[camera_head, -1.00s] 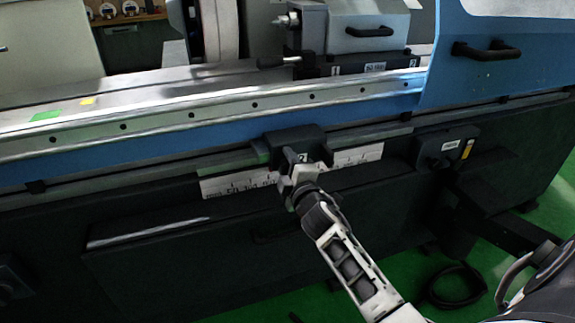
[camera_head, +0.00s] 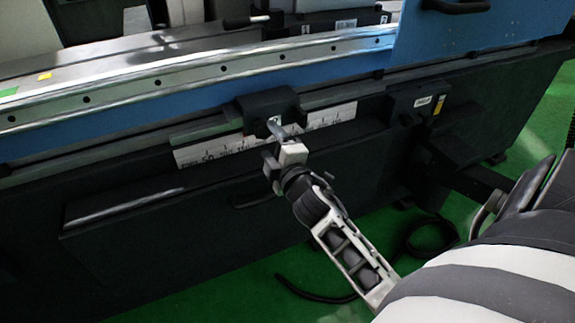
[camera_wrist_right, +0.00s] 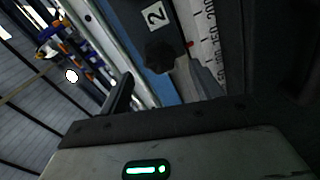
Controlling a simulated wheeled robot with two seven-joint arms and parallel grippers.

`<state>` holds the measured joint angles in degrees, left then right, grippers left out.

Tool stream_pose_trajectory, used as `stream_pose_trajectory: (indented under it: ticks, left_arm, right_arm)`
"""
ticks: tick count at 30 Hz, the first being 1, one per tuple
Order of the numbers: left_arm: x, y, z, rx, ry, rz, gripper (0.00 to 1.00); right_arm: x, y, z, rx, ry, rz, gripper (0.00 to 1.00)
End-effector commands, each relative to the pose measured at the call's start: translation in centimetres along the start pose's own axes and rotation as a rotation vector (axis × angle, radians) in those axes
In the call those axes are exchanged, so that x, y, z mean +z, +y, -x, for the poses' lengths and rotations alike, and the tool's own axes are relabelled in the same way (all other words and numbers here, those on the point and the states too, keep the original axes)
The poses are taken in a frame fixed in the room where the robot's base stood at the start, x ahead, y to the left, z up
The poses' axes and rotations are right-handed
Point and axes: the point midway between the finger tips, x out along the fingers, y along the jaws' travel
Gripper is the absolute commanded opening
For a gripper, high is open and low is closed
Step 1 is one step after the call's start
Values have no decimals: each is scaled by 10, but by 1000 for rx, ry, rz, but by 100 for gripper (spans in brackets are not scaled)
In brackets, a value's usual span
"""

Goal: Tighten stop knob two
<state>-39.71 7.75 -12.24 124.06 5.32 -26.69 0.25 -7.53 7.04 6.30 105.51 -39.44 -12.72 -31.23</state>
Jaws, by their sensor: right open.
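Stop knob two is a dark lobed knob (camera_wrist_right: 160,57) beside a white label marked 2 (camera_wrist_right: 155,16) in the wrist view. It belongs to the black stop block (camera_head: 266,104) on the machine's front rail in the head view, where I cannot make the knob out clearly. My right gripper (camera_head: 271,143) is open just in front of and below that block. In the wrist view its fingers (camera_wrist_right: 162,86) stand apart, one on each side below the knob, with nothing held between them. My left gripper is not in view.
A scale strip (camera_head: 200,154) runs along the rail behind the gripper. Another black block (camera_head: 419,101) sits on the rail to the right. A blue cover (camera_head: 480,40) is above it. A dark cable (camera_head: 425,235) lies on the green floor.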

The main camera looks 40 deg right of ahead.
Motion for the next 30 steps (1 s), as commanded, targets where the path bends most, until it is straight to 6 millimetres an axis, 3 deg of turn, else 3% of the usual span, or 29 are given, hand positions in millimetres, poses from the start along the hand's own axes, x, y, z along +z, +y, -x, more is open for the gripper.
stream_pose_trajectory:
  ticks: [6, 12, 18, 30]
  left_arm:
    - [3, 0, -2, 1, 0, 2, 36]
    - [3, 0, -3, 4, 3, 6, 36]
    - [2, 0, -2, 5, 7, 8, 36]
    - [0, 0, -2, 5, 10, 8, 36]
  right_arm:
    - [0, -2, 54, -3, -1, -4, 65]
    - [0, -1, 83, -1, 0, -3, 65]
    - [0, 0, 92, 1, 0, -3, 65]
    - [0, 0, 92, 1, 0, -2, 65]
